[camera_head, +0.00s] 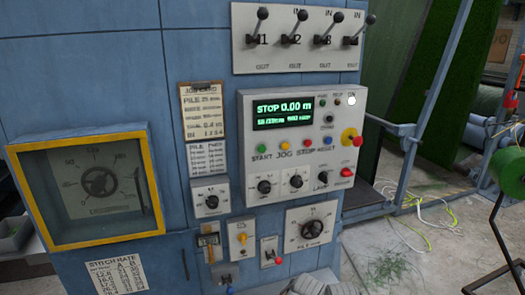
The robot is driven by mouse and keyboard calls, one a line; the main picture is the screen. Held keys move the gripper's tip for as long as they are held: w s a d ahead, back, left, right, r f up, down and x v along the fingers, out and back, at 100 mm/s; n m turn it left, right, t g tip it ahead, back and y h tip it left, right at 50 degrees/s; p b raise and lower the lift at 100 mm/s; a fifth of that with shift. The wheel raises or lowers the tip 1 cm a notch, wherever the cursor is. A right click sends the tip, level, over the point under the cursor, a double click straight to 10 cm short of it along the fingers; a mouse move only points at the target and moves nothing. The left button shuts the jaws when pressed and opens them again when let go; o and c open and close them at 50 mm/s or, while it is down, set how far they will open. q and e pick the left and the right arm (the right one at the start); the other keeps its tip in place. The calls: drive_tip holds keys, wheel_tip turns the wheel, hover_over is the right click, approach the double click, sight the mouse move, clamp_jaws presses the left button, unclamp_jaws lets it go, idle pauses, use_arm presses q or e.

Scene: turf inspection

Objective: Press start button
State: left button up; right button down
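The control box (300,112) is mounted on the blue machine panel. Its green start button (262,149) sits at the left of a button row, above the printed word START. A yellow button (285,146), a red button (308,143) and a blue button (331,141) follow to the right. The display (283,112) shows STOP 0.00 m in green. Nothing covers the start button. I see neither gripper clearly in this view. Pale grey shapes (310,285) are cut off at the bottom edge, and I cannot tell what they are.
A red mushroom knob on yellow (350,137) and a red switch (346,172) stick out at the box's right. Lever switches (294,38) stand above. A yellow-framed gauge (87,185) is at left. A metal frame (425,110) and loose cables (425,205) are at right.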

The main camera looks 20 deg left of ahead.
use_arm(q)
clamp_jaws()
idle(1.4)
